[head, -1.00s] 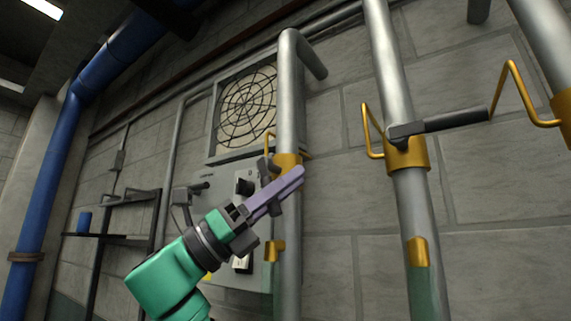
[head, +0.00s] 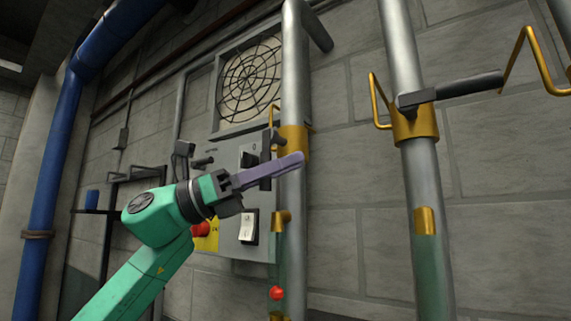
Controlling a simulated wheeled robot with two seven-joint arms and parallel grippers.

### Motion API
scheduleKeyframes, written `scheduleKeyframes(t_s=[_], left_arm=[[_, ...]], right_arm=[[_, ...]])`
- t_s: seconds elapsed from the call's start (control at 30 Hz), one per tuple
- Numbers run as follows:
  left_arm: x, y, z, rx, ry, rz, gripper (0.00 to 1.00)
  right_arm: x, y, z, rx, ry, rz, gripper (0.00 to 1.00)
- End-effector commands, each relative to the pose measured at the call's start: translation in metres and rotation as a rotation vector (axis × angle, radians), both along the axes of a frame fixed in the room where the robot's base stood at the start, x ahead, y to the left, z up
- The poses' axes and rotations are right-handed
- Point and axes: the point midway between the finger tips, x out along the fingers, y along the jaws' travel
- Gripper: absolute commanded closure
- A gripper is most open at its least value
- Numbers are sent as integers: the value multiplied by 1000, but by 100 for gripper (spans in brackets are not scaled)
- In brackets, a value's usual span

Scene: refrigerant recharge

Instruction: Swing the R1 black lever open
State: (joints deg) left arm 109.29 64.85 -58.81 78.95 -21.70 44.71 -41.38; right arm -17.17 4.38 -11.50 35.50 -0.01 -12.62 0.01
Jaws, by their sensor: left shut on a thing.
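My left gripper (head: 296,162), with purple fingers on a green arm, is at the brass collar (head: 292,139) of the left grey pipe. It is shut on a black lever (head: 278,138) there; the fingers hide most of the lever, and only a dark bit shows above them. Another black lever (head: 460,86) on the right pipe's brass collar (head: 414,124) points right, roughly level, between brass bent guards. I cannot read an R1 label on either. My right gripper is not in view.
A grey control box (head: 228,190) with black knobs, a white switch (head: 247,227) and a red button (head: 201,229) is behind my arm. A round fan grille (head: 250,80) is above it. The wall between the two pipes is clear.

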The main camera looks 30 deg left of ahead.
Motion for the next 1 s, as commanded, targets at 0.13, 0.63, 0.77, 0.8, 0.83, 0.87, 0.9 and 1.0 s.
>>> scheduleKeyframes(t_s=[0.13,0.63,0.77,0.8,0.83,0.87,0.9,1.0], left_arm=[[0,0,0,0,-1,0,65],[0,0,-1,0,0,0,47],[-6,11,-9,-2,-1,1,47],[-9,18,-13,-3,-1,2,47],[-12,24,-17,-3,0,3,47],[-16,31,-20,-3,-1,3,47],[-21,41,-25,-4,-1,3,47],[-35,66,-37,-4,-1,4,47]], right_arm=[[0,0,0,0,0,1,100],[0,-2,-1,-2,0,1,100],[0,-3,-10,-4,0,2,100],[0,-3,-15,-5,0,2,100],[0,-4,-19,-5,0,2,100],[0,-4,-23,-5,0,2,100],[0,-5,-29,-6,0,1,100],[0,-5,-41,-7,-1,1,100]])
